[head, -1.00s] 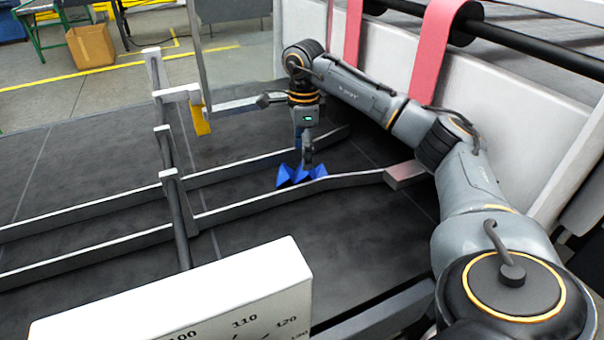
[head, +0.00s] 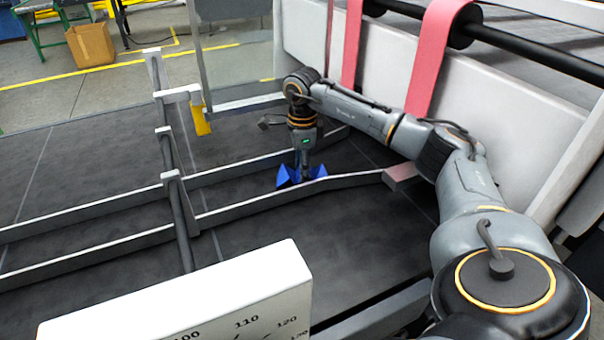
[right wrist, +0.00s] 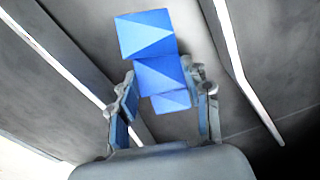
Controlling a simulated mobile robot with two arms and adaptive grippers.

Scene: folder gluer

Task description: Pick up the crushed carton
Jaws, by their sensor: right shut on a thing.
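The crushed carton (head: 289,178) is a bright blue, creased and folded piece between the two metal guide rails in the head view. It also shows in the right wrist view (right wrist: 148,36), with its far part sticking out beyond the fingers. My right gripper (head: 302,172) points down onto the carton from above. In the right wrist view its two fingers (right wrist: 166,108) stand on either side of the carton's near part, shut on it. The fingertips are partly hidden in the head view. My left gripper is not in view.
Metal guide rails (head: 110,240) run along the dark bed on both sides of the carton. An upright post with a yellow tab (head: 200,122) stands to the left. Red belts (head: 437,60) hang at the back right. A white scale panel (head: 180,295) is in front.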

